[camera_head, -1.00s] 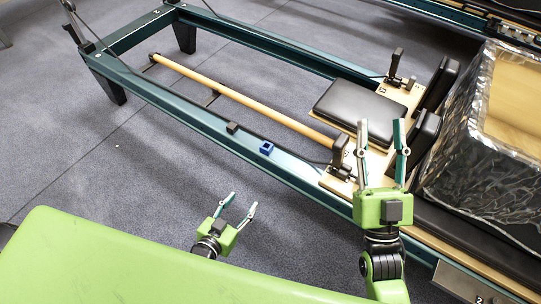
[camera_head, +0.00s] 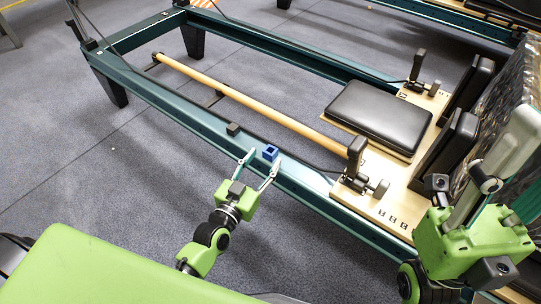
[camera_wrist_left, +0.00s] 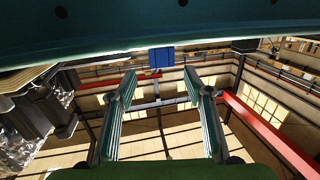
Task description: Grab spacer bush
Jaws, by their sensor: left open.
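The spacer bush appears to be the small blue square piece with an opening (camera_head: 270,152), on the near teal rail (camera_head: 165,108) of the reformer. My left gripper (camera_head: 262,163) is open, its fingertips close to the near side of the blue piece. In the left wrist view the blue piece (camera_wrist_left: 161,57) shows ahead, between and beyond the tips of my open left gripper (camera_wrist_left: 160,82), with nothing held. My right gripper (camera_head: 518,165) is large at the right edge, its fingers apart and one partly cut off.
A small black block (camera_head: 233,129) sits on the same rail, left of the blue piece. A wooden bar (camera_head: 240,98) runs inside the frame. A black padded carriage (camera_head: 378,118) lies to the right. A green surface (camera_head: 110,270) fills the lower left.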

